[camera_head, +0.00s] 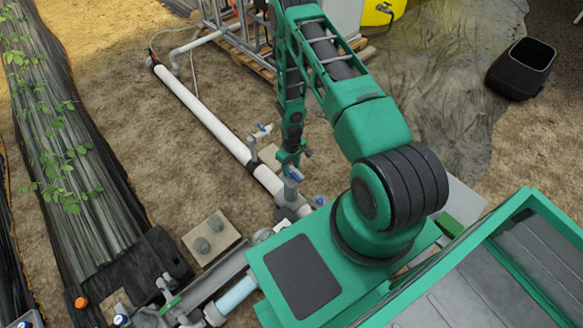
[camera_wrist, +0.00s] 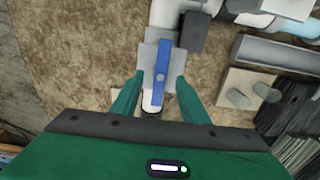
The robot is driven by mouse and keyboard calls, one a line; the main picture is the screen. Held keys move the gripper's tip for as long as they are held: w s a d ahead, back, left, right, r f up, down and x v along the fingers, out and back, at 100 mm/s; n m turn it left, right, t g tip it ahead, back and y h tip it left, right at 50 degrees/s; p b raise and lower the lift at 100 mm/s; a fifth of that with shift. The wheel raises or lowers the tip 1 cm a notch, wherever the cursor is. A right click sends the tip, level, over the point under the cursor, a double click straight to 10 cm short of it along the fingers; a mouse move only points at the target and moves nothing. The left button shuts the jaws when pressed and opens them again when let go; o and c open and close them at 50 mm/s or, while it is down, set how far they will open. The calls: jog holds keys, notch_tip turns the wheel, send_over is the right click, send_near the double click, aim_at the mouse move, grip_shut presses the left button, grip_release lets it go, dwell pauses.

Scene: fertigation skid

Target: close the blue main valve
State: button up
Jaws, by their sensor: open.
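A blue bar handle (camera_wrist: 161,68) shows in the wrist view, lying lengthwise over a grey valve body on a white pipe. My gripper (camera_wrist: 160,80) is open, with one green finger on each side of the handle. There seems to be a gap on both sides; contact cannot be made out. In the head view my gripper (camera_head: 289,157) points down over the white pipe line, just above a grey valve with a blue handle (camera_head: 295,174). The gripper partly hides that valve.
A blue-capped fitting (camera_head: 319,201) sits at lower right. A slab with two grey stubs (camera_head: 211,240) lies left of the pipe. A black bin (camera_head: 521,68) stands far right.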

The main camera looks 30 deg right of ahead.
aim_at(292, 173)
jog(key=shift+s+f, duration=0.1)
jog(key=shift+f, duration=2)
jog(key=shift+c, duration=0.3)
jog(key=c, duration=0.5)
jog(key=o, duration=0.6)
jog(key=shift+c, duration=0.2)
jog(key=shift+s, duration=0.15)
